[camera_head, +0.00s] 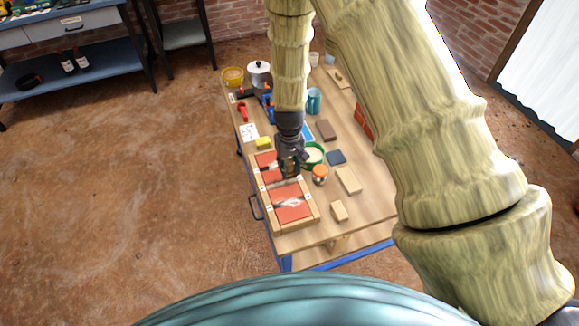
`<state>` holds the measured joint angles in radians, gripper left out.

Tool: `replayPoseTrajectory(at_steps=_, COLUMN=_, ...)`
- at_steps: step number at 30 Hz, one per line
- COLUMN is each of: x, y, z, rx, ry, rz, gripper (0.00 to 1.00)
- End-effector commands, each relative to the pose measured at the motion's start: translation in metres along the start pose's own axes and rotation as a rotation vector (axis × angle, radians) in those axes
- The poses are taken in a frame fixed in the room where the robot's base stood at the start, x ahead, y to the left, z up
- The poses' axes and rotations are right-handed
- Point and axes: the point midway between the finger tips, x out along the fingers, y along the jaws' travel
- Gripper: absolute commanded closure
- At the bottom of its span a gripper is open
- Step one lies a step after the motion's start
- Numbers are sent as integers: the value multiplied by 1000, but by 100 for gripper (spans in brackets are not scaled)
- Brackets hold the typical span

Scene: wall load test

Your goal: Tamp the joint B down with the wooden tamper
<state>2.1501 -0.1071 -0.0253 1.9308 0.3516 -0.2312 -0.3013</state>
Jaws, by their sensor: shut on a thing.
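My gripper (291,170) hangs over the table at the far half of a wooden frame (311,208) that holds red bricks (292,213). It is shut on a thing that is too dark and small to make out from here. Whitish material (291,203) shows on the near bricks, along a joint. Small white tags sit on the frame beside the joints, but their letters are too small to read, so I cannot tell which is joint B. The gripper hides part of the far bricks. I cannot surely pick out the wooden tamper.
On the table (360,215), wooden blocks (348,180) (339,210), an orange-lidded jar (319,174), a green bowl (314,155) and a dark blue pad (336,157) stand right of the frame. A yellow sponge (263,143) lies beyond it.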

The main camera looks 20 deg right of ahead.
Motion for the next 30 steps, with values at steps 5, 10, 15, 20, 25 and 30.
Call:
replayPoseTrajectory(at_steps=5, x=-14, y=0, z=0, rx=-1, ry=0, rz=0, gripper=95)
replayPoseTrajectory(at_steps=10, x=-24, y=0, z=0, rx=0, ry=1, rz=0, gripper=95)
replayPoseTrajectory(at_steps=15, x=-32, y=0, z=0, rx=1, ry=1, rz=0, gripper=95)
replayPoseTrajectory(at_steps=20, x=-32, y=0, z=0, rx=1, ry=1, rz=0, gripper=95)
replayPoseTrajectory(at_steps=25, x=-32, y=0, z=0, rx=1, ry=1, rz=0, gripper=95)
replayPoseTrajectory(at_steps=30, x=-32, y=0, z=0, rx=0, ry=1, rz=0, gripper=95)
